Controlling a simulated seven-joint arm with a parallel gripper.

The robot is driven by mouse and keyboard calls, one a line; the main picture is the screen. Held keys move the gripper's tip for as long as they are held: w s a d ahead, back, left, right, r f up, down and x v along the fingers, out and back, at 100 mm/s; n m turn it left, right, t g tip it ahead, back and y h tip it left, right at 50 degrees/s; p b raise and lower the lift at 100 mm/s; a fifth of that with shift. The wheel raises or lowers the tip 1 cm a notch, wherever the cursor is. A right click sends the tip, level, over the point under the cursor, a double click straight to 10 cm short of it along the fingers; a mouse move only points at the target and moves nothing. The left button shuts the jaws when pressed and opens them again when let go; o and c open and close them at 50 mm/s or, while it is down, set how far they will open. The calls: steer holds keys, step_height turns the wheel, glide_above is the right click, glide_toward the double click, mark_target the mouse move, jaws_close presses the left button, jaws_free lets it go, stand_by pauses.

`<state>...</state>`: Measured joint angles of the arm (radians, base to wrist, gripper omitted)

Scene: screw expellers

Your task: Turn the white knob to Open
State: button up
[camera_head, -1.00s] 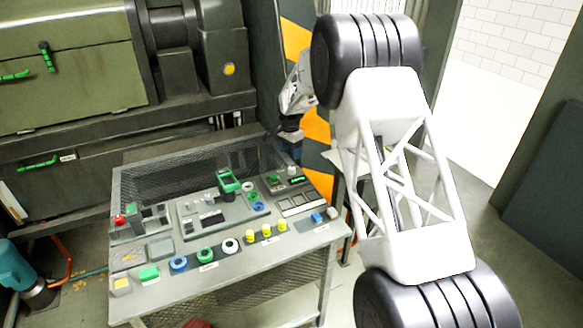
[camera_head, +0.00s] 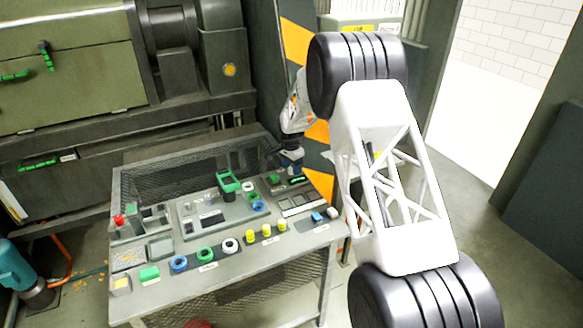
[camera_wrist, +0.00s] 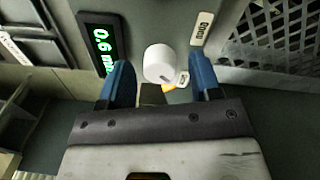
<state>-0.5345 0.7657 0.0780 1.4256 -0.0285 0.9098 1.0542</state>
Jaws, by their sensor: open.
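The white knob (camera_wrist: 159,63) shows in the wrist view, near the middle, on the grey panel. A small label (camera_wrist: 201,29) lies to its upper right, and a second small label (camera_wrist: 183,79) lies at its lower right; their text is hard to read. My gripper (camera_wrist: 162,80) is open, with one blue finger to the left of the knob and one to the right. Gaps show between the fingers and the knob. In the head view my gripper (camera_head: 291,160) is low over the back right corner of the control panel (camera_head: 160,290), and the knob there is hidden.
A green-lit display (camera_wrist: 103,45) sits just left of the knob. Metal mesh (camera_wrist: 275,35) is at the right of the wrist view. Several coloured knobs and buttons, including a white ring knob (camera_head: 231,246) and a green handle (camera_head: 228,182), stand on the panel.

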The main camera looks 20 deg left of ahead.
steer(key=c, duration=0.9)
steer(key=shift+c, duration=0.2)
steer(key=shift+n, duration=0.3)
steer(key=n, duration=0.7)
steer(key=shift+n, duration=0.4)
steer(key=n, duration=0.3)
steer(key=shift+n+t, duration=0.3)
steer(key=shift+n, duration=2)
